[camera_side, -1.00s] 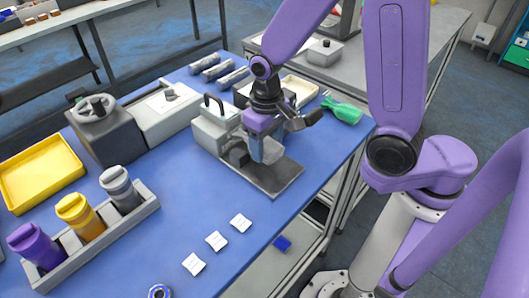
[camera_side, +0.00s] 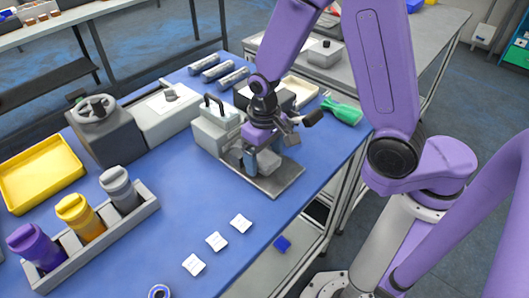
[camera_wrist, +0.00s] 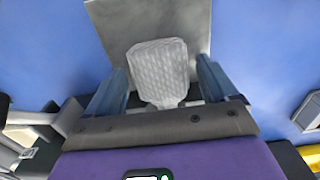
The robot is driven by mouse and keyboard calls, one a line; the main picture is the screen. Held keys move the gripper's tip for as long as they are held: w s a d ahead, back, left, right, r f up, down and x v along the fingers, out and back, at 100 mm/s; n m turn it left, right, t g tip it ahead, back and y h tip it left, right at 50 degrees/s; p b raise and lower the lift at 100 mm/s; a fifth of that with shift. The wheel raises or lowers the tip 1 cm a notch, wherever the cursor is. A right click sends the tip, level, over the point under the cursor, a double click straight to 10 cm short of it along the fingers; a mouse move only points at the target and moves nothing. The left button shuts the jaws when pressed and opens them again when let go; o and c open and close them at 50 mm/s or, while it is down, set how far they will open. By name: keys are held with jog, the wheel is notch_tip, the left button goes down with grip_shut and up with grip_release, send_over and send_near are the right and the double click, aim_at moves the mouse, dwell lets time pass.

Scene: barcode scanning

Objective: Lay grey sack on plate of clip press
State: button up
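The clip press (camera_side: 212,132) stands on the blue table, with its flat grey plate (camera_side: 284,182) reaching toward the front right. The grey sack (camera_side: 268,160) lies on the plate, partly hidden by my gripper in the side view. In the wrist view the sack (camera_wrist: 158,70) is pale, with a quilted texture, and lies over the plate (camera_wrist: 112,22). My gripper (camera_side: 260,160) is low over the plate. In the wrist view its two blue fingers (camera_wrist: 161,88) are spread on either side of the sack, with a gap visible at least on the right.
A rack of purple, yellow and grey bottles (camera_side: 95,228) stands at the left front, near a yellow tray (camera_side: 40,172). White labels (camera_side: 217,241) lie along the front. The table between rack and press is clear.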

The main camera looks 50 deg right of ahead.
aim_at(262, 156)
notch_tip(262, 156, up, 12)
dwell(0.7)
jog(key=shift+w+a, duration=0.1)
jog(key=s+d+n, duration=0.4)
jog(key=s+n, duration=0.2)
jog(key=s, duration=0.2)
jog(key=s+d+n, duration=0.5)
jog(key=s+n, duration=0.1)
jog(key=s, duration=0.3)
jog(key=shift+s+r+n, duration=0.15)
jog(key=shift+s+n, duration=0.1)
jog(key=shift+n, duration=0.05)
dwell(1.6)
